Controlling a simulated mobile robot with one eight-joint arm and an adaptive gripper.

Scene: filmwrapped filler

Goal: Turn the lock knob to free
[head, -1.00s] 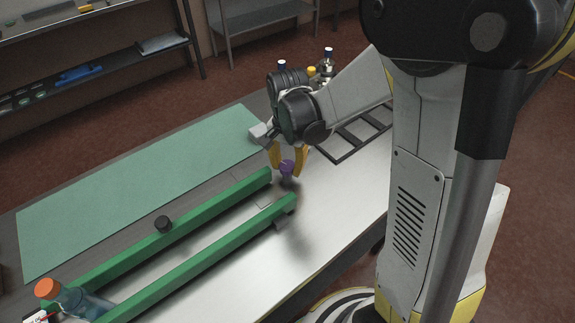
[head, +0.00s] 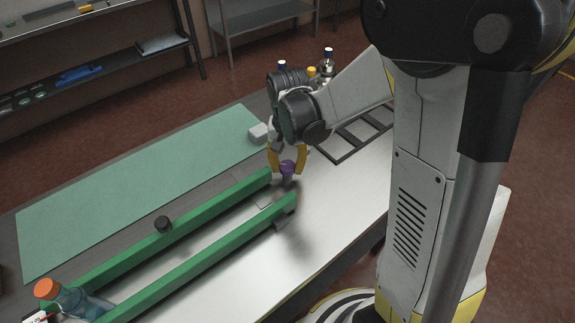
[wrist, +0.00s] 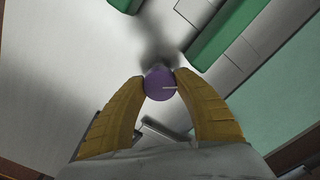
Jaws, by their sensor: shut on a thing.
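The lock knob is a small round purple knob (head: 287,167) near the right ends of two green rails. In the wrist view the purple knob (wrist: 160,84) shows a thin pale line across its face. My gripper (head: 287,170) comes down over it from above. In the wrist view its two yellow fingers (wrist: 160,83) meet the knob on both sides, shut on it. What lies under the knob is mostly hidden.
Two green rails (head: 180,267) run along the table to the lower left. A black knob (head: 163,224) stands by the far rail. A bottle with an orange cap (head: 48,288) lies at lower left. A green mat (head: 130,190) covers the back. A black rack (head: 350,143) lies right of my gripper.

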